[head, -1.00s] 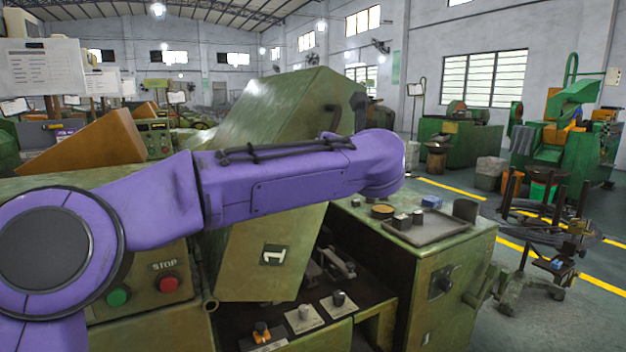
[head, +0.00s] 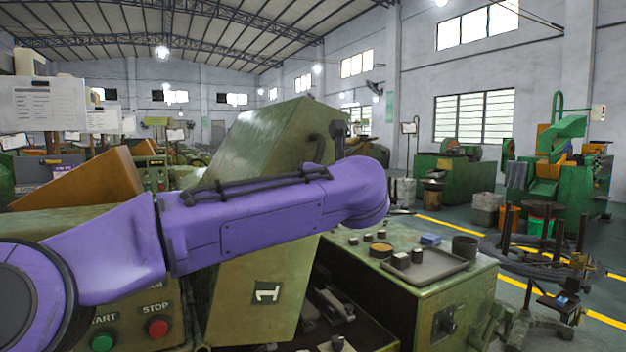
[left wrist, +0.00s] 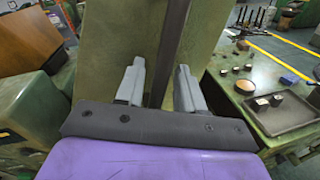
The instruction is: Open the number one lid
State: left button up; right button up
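The number one lid (head: 262,250) is a large green slanted cover with a "1" label (head: 267,292), standing tilted up over the machine's dark interior. A dark handle bar (head: 338,135) is at its upper right. My purple left arm crosses in front of the lid, and its gripper is hidden behind the wrist in the head view. In the left wrist view my left gripper (left wrist: 159,85) has its two grey fingers apart, with a dark bar (left wrist: 172,45) running between them. Whether a finger touches the bar is unclear. My right gripper is not in view.
Start and stop buttons (head: 158,328) are at lower left. A rack of rods (head: 560,270) stands on the floor at right.

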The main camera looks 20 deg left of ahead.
pick_arm(q)
jog(key=b+v, duration=0.3)
jog(key=v, duration=0.7)
jog(key=shift+s+d, duration=0.2)
